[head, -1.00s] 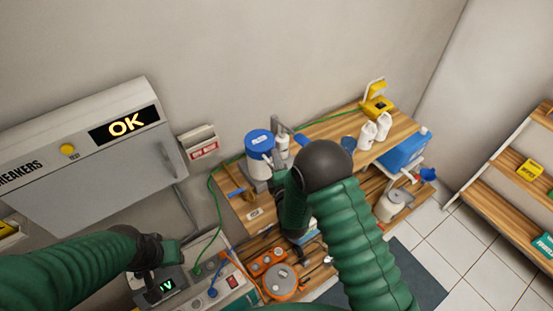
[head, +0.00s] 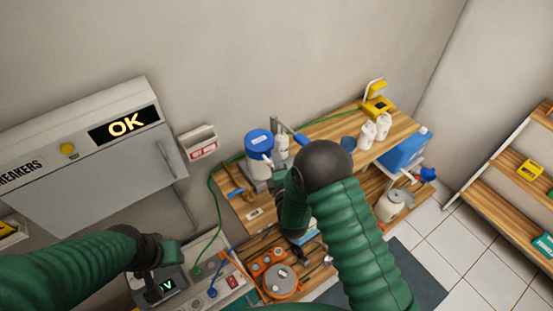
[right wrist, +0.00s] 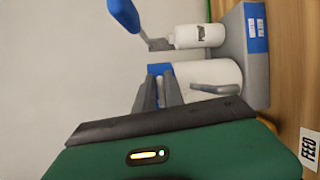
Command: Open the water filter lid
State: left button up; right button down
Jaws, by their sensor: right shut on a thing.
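The water filter (head: 260,160) is a white cylinder with a blue lid (head: 259,138), upright on a grey stand at the left of the wooden bench. In the right wrist view its white body (right wrist: 205,78) lies sideways, with a blue lid edge (right wrist: 158,69) at its left end and a pale bar along its side. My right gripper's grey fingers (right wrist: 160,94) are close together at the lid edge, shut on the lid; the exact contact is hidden. In the head view my right forearm hides much of this gripper. My left gripper (head: 172,251) is at lower left; its fingertips are unclear.
A white bottle (right wrist: 200,36) stands close beside the filter. Several bottles, a blue jug (head: 404,150) and a yellow case (head: 377,106) are farther right on the bench (head: 335,125). A breaker cabinet (head: 95,165) is at left. An orange-cabled device (head: 279,280) lies below.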

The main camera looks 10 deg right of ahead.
jog(key=shift+s+f, duration=0.15)
jog(key=shift+f, duration=0.2)
pick_arm(q)
jog(key=shift+s+r, duration=0.2)
pick_arm(e)
jog(key=shift+r+g, duration=0.15)
jog(key=shift+g, duration=0.15)
pick_arm(q)
jog(key=shift+s+r+p, duration=0.2)
jog(key=shift+p, duration=0.3)
pick_arm(e)
jog(key=shift+r, duration=0.3)
